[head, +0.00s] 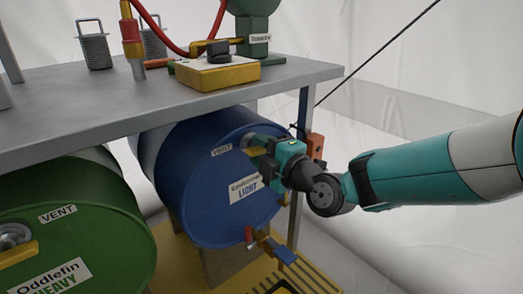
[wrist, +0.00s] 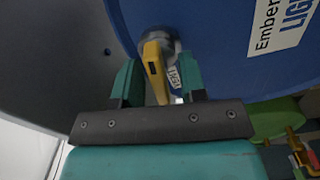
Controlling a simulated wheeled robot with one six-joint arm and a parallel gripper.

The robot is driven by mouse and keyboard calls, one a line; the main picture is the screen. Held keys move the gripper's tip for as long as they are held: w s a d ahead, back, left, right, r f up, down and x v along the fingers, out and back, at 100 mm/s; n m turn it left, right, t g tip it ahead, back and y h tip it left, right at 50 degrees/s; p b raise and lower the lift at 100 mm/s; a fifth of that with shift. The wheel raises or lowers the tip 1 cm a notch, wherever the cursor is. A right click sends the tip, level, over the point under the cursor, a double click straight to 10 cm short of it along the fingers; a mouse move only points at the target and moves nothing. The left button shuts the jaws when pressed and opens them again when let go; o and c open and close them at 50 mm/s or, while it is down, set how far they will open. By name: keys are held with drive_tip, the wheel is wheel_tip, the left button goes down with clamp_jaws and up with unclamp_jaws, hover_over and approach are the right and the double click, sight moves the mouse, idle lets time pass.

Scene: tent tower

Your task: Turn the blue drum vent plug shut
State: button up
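The blue drum (head: 195,190) lies on its side under the table, its round face marked "VENT" and "LIGHT". Its vent plug shows in the wrist view as a grey round fitting (wrist: 166,42) with a yellow lever (wrist: 155,68). In the head view my gripper (head: 264,150) is at the upper right of the drum face and mostly hides the plug. In the wrist view my gripper (wrist: 160,80) has its two teal fingers apart, one on each side of the lever. Gaps show beside the lever, so it does not look clamped.
A green drum (head: 90,225) with its own yellow-handled vent lies to the left. The grey tabletop (head: 120,105) is above, with a table leg (head: 300,190) close to my gripper.

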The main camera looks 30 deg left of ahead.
clamp_jaws()
